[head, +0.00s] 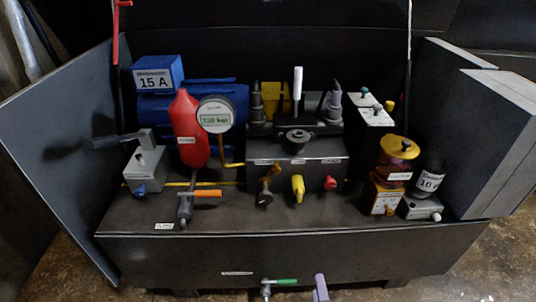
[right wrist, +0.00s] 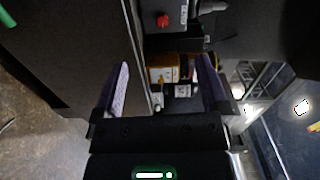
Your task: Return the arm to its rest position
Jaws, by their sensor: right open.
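My right gripper (right wrist: 163,63) is open in the right wrist view, its two purple fingers well apart with nothing held between them. In the head view only a purple finger of it (head: 320,287) shows, at the bottom edge in front of the compactor's lower front face. The rest of the right arm is out of the head view. My left gripper and arm are not in view.
The compactor bench (head: 300,245) carries a red cylinder (head: 187,125), a pressure gauge (head: 215,114), a valve block (head: 310,165) and a yellow-capped filter (head: 397,152). A green-handled valve (head: 283,282) is close left of the purple finger. Grey panels (head: 490,130) stand right.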

